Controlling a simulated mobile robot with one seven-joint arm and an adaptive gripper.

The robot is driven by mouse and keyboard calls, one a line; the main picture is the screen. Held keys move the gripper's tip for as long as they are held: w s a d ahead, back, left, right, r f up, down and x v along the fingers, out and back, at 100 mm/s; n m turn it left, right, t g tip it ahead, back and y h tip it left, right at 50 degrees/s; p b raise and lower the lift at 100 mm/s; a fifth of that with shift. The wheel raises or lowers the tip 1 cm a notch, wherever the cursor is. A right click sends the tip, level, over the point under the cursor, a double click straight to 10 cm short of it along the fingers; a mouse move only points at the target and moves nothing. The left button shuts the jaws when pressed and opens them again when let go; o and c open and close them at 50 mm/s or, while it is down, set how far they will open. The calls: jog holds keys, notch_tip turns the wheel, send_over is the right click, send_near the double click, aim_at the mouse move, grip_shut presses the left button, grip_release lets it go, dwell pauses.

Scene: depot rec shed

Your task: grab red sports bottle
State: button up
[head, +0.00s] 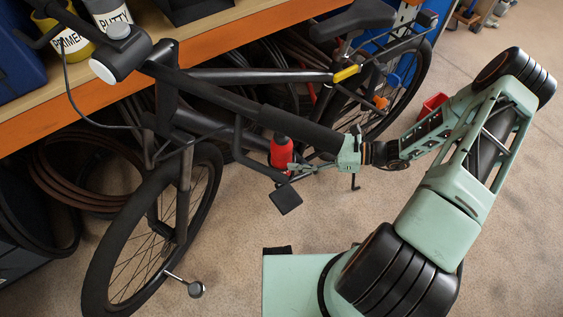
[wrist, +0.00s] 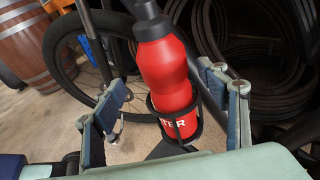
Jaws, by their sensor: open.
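The red sports bottle (head: 281,153) has a dark cap and sits in a black cage on the bicycle (head: 188,170), near its lower middle. In the wrist view the bottle (wrist: 168,75) stands slightly tilted, with its lower part inside the black bottle cage (wrist: 178,125) and part of its white lettering showing. My gripper (head: 296,170) reaches in from the right at the bottle's height. In the wrist view my gripper (wrist: 168,105) is open, with one finger on each side of the bottle and visible gaps. The bottle's base is partly hidden by the cage.
The bicycle's frame and pedal (head: 285,199) are close around my gripper. Coiled hoses (head: 85,170) lie under the orange-edged workbench (head: 215,52) behind. A small red container (head: 433,105) stands beyond my arm.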

aim_at(281, 149)
jog(key=x, duration=0.2)
jog(key=b+x, duration=0.1)
jog(key=x, duration=0.2)
jog(key=shift+w+a+f, duration=0.15)
jog(key=shift+w+f, duration=0.1)
jog(key=shift+w, duration=0.05)
grip_shut()
